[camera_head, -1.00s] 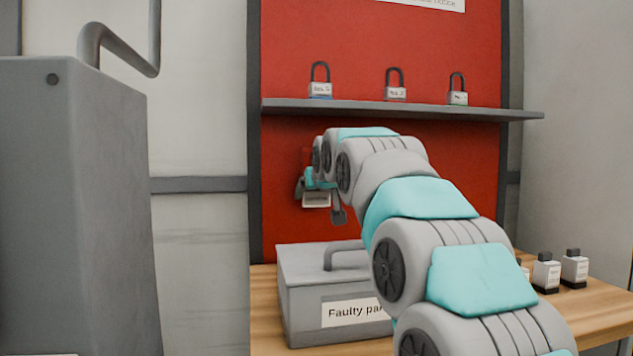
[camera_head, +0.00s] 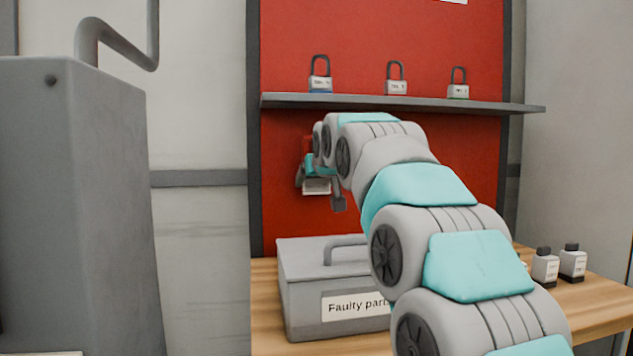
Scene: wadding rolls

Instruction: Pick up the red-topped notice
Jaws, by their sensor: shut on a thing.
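My gripper (camera_head: 319,194) is at the red board (camera_head: 290,230), below the shelf and above the grey box. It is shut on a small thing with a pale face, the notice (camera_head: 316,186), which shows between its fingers. A dark red patch shows just above my gripper, against the red board. My arm hides the area to the right, and the notice is too small to read.
A grey shelf (camera_head: 400,103) carries three padlocks, one of them at the left (camera_head: 320,76). A grey lidded box labelled "Faulty par..." (camera_head: 305,300) stands on the wooden table (camera_head: 590,305). Small bottles (camera_head: 572,262) stand at right. A grey cabinet (camera_head: 75,210) fills the left.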

